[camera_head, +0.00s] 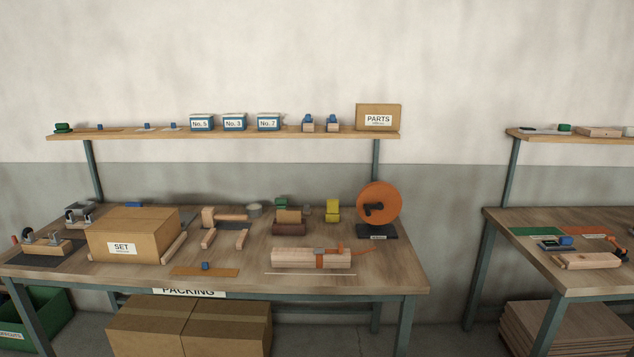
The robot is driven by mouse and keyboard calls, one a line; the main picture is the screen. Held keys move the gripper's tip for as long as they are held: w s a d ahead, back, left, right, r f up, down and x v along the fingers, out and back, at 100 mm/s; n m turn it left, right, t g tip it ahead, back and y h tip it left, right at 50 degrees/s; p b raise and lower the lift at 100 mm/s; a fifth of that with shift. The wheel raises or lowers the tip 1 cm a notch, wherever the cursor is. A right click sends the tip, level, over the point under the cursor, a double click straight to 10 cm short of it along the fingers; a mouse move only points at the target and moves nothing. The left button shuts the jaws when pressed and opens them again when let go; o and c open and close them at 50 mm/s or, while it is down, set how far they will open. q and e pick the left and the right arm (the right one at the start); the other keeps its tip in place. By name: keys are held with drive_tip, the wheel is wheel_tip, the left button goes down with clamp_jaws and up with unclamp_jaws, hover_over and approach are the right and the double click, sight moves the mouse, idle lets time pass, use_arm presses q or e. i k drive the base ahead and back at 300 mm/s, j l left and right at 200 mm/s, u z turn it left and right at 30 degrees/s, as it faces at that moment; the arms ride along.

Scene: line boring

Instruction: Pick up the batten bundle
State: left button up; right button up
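The batten bundle (296,257) looks to be the pale wooden block of battens lying lengthwise near the front right of the packing table (405,275). An orange strap (340,255) with a grey buckle piece goes around its right part, and a loose strap end trails off to the right. A thin pale strip (310,274) lies in front of it, near the table's front edge. Neither of my grippers is in view, and nothing is touching the bundle.
An orange reel (379,205) on a dark base stands behind the bundle to the right. A cardboard box marked SET (135,235) stands on the left. Blocks and a wooden frame (226,228) sit behind. A second table (510,225) is at right, with a floor gap between.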

sight(317, 258)
drive_tip(key=i+j, duration=0.15)
drive_tip(key=j, duration=0.25)
drive_tip(key=i+j, duration=0.1)
drive_tip(key=j, duration=0.25)
drive_tip(key=i+j, duration=0.15)
drive_tip(key=j, duration=0.25)
drive_tip(key=i+j, duration=0.15)
drive_tip(key=j, duration=0.2)
drive_tip(key=i+j, duration=0.15)
drive_tip(key=j, duration=0.25)
drive_tip(key=i+j, duration=0.1)
drive_tip(key=j, duration=0.25)
drive_tip(key=i+j, duration=0.15)
drive_tip(key=j, duration=0.25)
